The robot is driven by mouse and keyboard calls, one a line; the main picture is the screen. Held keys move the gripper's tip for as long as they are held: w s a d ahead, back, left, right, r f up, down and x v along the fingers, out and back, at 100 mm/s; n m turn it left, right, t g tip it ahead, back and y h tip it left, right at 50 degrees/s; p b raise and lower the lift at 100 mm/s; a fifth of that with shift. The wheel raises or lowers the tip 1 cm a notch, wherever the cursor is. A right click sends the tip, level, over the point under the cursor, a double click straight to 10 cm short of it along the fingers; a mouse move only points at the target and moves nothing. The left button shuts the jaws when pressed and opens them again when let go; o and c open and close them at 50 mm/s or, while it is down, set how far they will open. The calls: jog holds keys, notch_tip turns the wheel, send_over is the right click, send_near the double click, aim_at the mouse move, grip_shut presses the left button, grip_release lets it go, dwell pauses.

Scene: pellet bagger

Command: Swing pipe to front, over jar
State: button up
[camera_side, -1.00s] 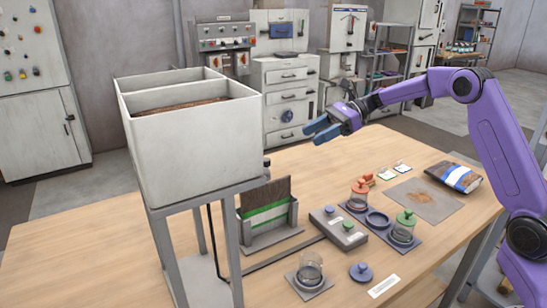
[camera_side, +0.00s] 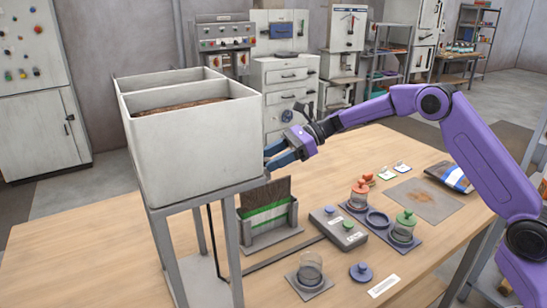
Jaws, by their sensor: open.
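My gripper (camera_side: 274,155) is open, with blue fingers, beside the right edge of the white hopper (camera_side: 200,148), above the table. The fingertips reach the hopper's edge in the picture, and I cannot tell whether they touch anything. The pipe cannot be made out; the hopper and my gripper cover the area behind the hopper's right edge. An open clear glass jar (camera_side: 310,268) stands upright on a grey square pad (camera_side: 311,288) at the table's front.
A grey stand carries the hopper. Right of it are a slotted holder (camera_side: 270,235), a grey button box (camera_side: 338,229), a tray with red-lidded (camera_side: 359,196) and green-lidded (camera_side: 403,228) jars, a loose blue lid (camera_side: 361,271) and a bag (camera_side: 452,176).

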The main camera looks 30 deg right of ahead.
grip_shut()
jog(key=s+d+m+t+h, duration=0.2)
jog(key=s+m+t+h, duration=0.3)
jog(key=s, duration=0.8)
jog(key=shift+d+m+t, duration=0.15)
jog(key=shift+m+t, duration=1.15)
jog(key=shift+s+f, duration=0.1)
jog(key=shift+f, duration=0.05)
